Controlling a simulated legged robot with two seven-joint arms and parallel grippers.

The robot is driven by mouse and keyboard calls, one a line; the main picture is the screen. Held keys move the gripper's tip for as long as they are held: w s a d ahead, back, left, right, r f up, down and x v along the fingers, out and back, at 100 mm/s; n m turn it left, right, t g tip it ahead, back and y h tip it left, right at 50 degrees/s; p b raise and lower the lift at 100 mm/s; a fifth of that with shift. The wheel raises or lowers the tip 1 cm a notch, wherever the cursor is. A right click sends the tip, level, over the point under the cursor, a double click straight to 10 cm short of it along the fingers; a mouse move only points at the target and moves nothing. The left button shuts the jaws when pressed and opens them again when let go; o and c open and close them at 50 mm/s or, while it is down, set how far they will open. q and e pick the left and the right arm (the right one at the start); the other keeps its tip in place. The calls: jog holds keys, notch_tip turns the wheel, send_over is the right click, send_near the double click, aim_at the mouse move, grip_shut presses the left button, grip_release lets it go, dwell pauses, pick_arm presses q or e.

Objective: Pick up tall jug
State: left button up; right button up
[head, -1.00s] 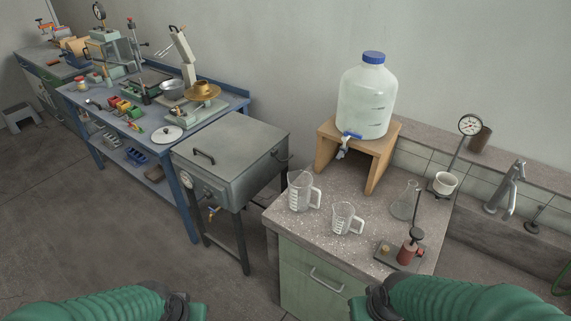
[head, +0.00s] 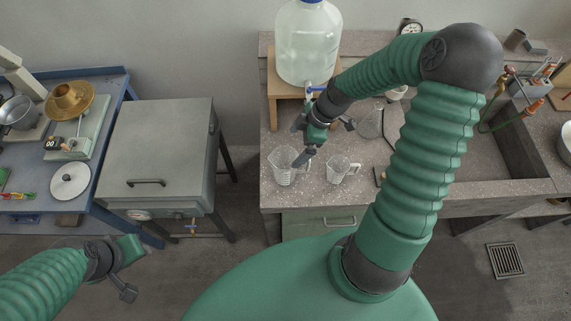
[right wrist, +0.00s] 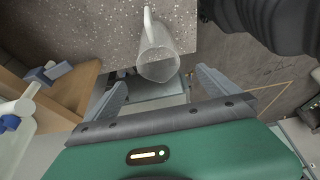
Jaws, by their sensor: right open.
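The tall jug (head: 281,172), clear with a spout and side handle, stands upright on the speckled bench top. A shorter clear jug (head: 341,171) stands to its right. My right gripper (head: 304,153) is open and empty, above and beside the tall jug, partly overlapping its handle side. In the right wrist view one clear jug (right wrist: 157,58), apparently the tall one, shows beyond and between the spread fingers of my right gripper (right wrist: 157,88). My left gripper (head: 128,272) hangs at the lower left, away from the jugs; its jaw opening is unclear.
A large water bottle (head: 306,45) with a blue tap stands on a wooden stand (head: 272,85) behind the tall jug. A glass flask (head: 370,124) is to the right, partly behind my arm. A grey metal box (head: 155,150) stands left, across a gap.

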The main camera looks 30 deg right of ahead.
send_over(290, 154)
jog(key=s+a, duration=0.2)
jog(key=s, duration=0.1)
notch_tip(290, 154, down, 7)
jog(key=p+x, duration=0.2)
jog(key=x, duration=0.3)
jog(key=shift+f, duration=0.15)
pick_arm(q)
jog(key=shift+s+d+r, duration=0.1)
jog(key=shift+d+r, duration=0.1)
jog(key=shift+r, duration=0.3)
jog(key=shift+s+d+r, duration=0.1)
jog(key=shift+d+r, duration=0.05)
jog(key=shift+r, duration=0.35)
pick_arm(e)
jog(key=shift+w+d+f, duration=0.1)
jog(key=shift+d, duration=0.15)
jog(key=c, duration=1.4)
